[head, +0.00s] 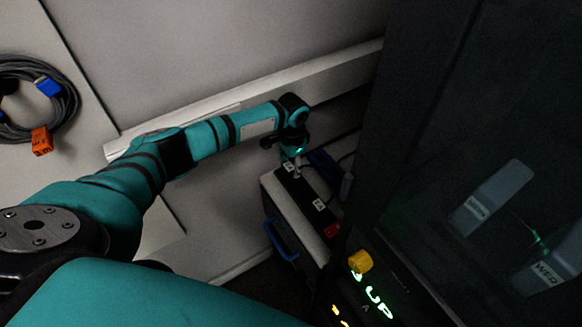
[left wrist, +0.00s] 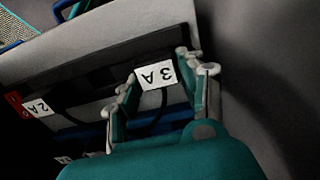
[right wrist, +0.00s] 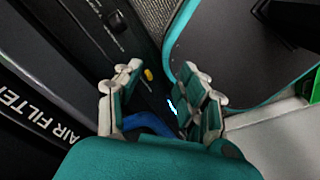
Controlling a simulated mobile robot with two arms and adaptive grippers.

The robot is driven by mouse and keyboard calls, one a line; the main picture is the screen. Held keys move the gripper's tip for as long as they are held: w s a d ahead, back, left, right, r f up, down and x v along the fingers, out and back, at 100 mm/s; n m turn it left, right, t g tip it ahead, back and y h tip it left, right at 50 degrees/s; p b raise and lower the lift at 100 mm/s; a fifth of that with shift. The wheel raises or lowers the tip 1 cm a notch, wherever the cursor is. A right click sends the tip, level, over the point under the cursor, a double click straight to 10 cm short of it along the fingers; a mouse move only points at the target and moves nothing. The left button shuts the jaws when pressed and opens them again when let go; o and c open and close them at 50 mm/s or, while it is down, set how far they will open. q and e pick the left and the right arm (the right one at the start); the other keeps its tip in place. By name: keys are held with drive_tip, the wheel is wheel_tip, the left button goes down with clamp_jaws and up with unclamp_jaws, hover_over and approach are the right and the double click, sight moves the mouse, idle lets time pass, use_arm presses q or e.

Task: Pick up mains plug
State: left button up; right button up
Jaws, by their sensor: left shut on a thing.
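My left gripper (head: 292,160) reaches down to the far end of a black strip (head: 300,190) on top of a light grey case (head: 275,190). In the left wrist view its fingers (left wrist: 160,95) stand on either side of a dark piece, beside a white "3 A" label (left wrist: 157,74). It is shut on this piece, which seems to be the mains plug; its outline is mostly hidden against the black strip. A dark cable curves between the fingers. My right gripper (right wrist: 165,100) shows only in the right wrist view, open, with nothing clearly held.
The strip has another label, "2 A" (left wrist: 38,107), and a red part (head: 332,230) at its near end. The case has a blue handle (head: 281,240). A dark cabinet with a yellow knob (head: 360,261) stands close on the right. A coiled grey cable (head: 68,98) hangs at left.

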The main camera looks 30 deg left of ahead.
sight(291, 167)
use_arm(q)
drive_tip(key=shift+r, duration=0.65)
drive_tip(key=shift+s+r+b, duration=0.2)
drive_tip(key=shift+r+b, duration=0.1)
drive_tip(key=shift+r, duration=0.2)
drive_tip(key=shift+s+r+b, duration=0.2)
drive_tip(key=shift+r+b, duration=0.05)
drive_tip(key=shift+r, duration=0.25)
drive_tip(key=s+r+p, duration=0.1)
drive_tip(key=s+r, duration=0.1)
drive_tip(key=s, duration=0.5)
drive_tip(key=s+r+p, duration=0.2)
drive_tip(key=s+r, duration=0.1)
drive_tip(key=s, duration=0.5)
drive_tip(key=shift+d, duration=0.35)
